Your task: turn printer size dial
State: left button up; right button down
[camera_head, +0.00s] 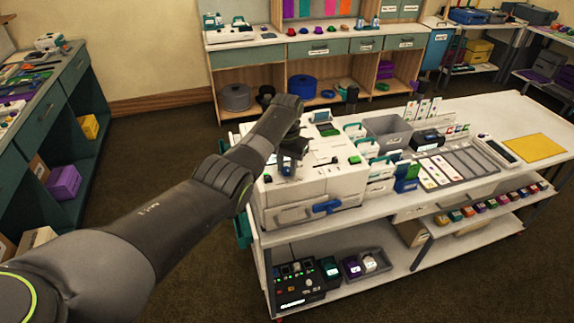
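A white printer (312,184) stands at the left end of the white workbench, with a blue handle (326,208) low on its front. Its top carries a dark screen area with a green patch (325,129) and several small dark and green parts. My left arm comes in from the lower left and crosses to the printer. My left gripper (288,163) is over the left part of the printer's top, pointing down close to a small dark and blue part there. I cannot tell if they touch, or if the fingers are open. The size dial cannot be made out clearly. My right gripper is not in view.
Card holders (381,172) and a grey bin (388,131) stand right of the printer. A yellow mat (533,146) lies at the workbench's right end. A lower shelf holds a black box (300,284) and a grey tray. Open floor lies left of the workbench.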

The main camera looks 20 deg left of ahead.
pick_arm(q)
jog(key=c, duration=0.5)
jog(key=shift+m, duration=0.3)
jog(key=m+p, duration=0.1)
jog(key=m, duration=0.2)
jog(key=shift+r+m, duration=0.1)
jog(key=shift+m, duration=0.2)
jog(key=m, duration=0.4)
jog(key=shift+w+m+p, duration=0.1)
jog(key=shift+m+p, duration=0.2)
jog(key=o, duration=1)
